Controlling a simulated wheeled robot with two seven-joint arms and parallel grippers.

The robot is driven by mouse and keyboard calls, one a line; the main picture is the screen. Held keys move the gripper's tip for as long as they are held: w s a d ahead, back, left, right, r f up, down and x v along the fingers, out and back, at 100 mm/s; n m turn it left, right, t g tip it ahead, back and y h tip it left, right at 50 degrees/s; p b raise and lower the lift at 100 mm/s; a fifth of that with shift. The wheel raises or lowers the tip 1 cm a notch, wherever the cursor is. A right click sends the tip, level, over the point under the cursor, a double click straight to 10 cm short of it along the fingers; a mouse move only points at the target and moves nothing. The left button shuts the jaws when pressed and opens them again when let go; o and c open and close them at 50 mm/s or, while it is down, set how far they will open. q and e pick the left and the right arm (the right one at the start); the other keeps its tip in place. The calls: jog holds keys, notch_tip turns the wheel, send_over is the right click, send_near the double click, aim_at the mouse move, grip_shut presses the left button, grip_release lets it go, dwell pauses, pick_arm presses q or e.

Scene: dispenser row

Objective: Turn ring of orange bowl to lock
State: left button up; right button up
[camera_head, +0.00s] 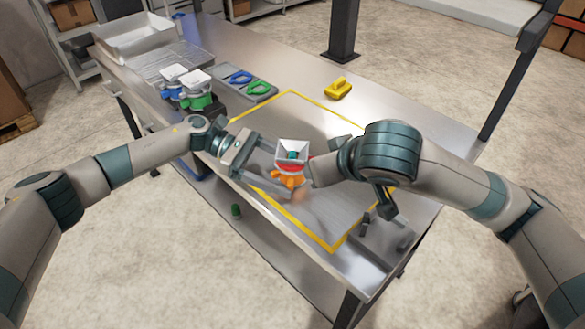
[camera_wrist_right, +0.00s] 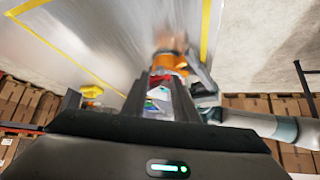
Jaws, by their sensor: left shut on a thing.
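The orange bowl (camera_head: 289,181) is the low part of a small dispenser inside the yellow-outlined area. A red ring (camera_head: 291,168) sits just above it, under a white square hopper (camera_head: 292,146). My left gripper (camera_head: 283,176) comes from the left with its fingers on both sides of the dispenser, shut on the orange bowl. My right gripper (camera_head: 314,172) is close against the dispenser's right side at ring height. In the right wrist view, the orange bowl (camera_wrist_right: 170,62) and red ring (camera_wrist_right: 160,79) lie beyond its fingers. Their contact with the ring is hidden.
Blue and green dispensers (camera_head: 187,88) stand at the table's left, beside a grey tray (camera_head: 262,91) with blue and green parts. A yellow object (camera_head: 338,88) lies toward the back. A grey fixture (camera_head: 384,238) is at the front right. The back right tabletop is clear.

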aim_at(295, 177)
jog(key=x, duration=0.5)
jog(key=shift+w+f, duration=0.1)
jog(key=shift+f, duration=0.45)
jog(key=shift+s+a+f, duration=0.15)
jog(key=shift+s+a, duration=0.45)
dwell(0.7)
jog(key=shift+s+a, duration=0.1)
jog(key=shift+a, duration=0.2)
dwell(0.4)
jog(key=shift+s+a, duration=0.1)
jog(key=shift+a, duration=0.2)
jog(key=shift+w+a, duration=0.2)
jog(key=shift+w, duration=0.15)
jog(key=shift+r, duration=0.3)
